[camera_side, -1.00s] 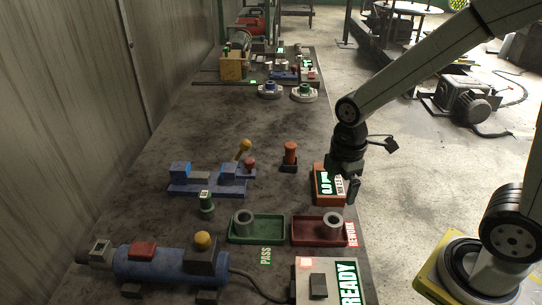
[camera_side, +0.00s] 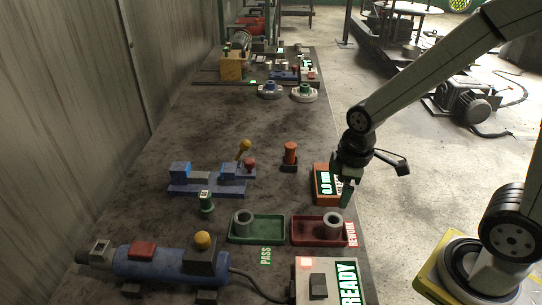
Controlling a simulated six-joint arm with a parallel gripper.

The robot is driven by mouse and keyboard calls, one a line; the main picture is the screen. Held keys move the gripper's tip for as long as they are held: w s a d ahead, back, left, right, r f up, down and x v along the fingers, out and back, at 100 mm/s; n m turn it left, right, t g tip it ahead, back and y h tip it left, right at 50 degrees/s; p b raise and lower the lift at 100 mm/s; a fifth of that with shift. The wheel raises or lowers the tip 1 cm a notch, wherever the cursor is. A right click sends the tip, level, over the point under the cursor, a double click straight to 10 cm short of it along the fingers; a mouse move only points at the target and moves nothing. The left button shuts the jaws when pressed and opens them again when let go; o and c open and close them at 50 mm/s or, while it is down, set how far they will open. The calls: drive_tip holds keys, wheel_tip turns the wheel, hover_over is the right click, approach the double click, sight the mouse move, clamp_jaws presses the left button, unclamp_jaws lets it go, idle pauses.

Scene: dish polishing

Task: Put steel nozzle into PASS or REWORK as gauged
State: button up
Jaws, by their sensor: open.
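My gripper (camera_side: 345,200) hangs open above the right side of the table, in front of the orange gauge box (camera_side: 321,184) and just above the back right of the red tray. The green PASS tray (camera_side: 270,237) holds a grey steel ring-like nozzle (camera_side: 244,224) at its left. The red REWORK tray (camera_side: 305,237) beside it holds a similar grey nozzle (camera_side: 333,224) at its right. The gauge box shows a lit reading that seems to be 0.0, partly hidden by my gripper. I cannot tell which nozzle the task means.
A blue vise (camera_side: 211,180) with a yellow-knobbed lever, an orange-topped tool (camera_side: 290,156) and a small green-based device (camera_side: 206,202) stand behind the trays. A blue cylindrical machine (camera_side: 160,264) and a READY box (camera_side: 325,282) are in front. The table's middle is clear.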

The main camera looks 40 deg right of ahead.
drive_tip(key=m, duration=0.2)
drive_tip(key=m+t, duration=0.1)
drive_tip(key=m, duration=0.2)
drive_tip(key=f+m, duration=0.1)
drive_tip(key=m, duration=0.1)
drive_tip(key=shift+s+d+m, duration=0.3)
drive_tip(key=shift+d+m, duration=0.1)
idle(1.3)
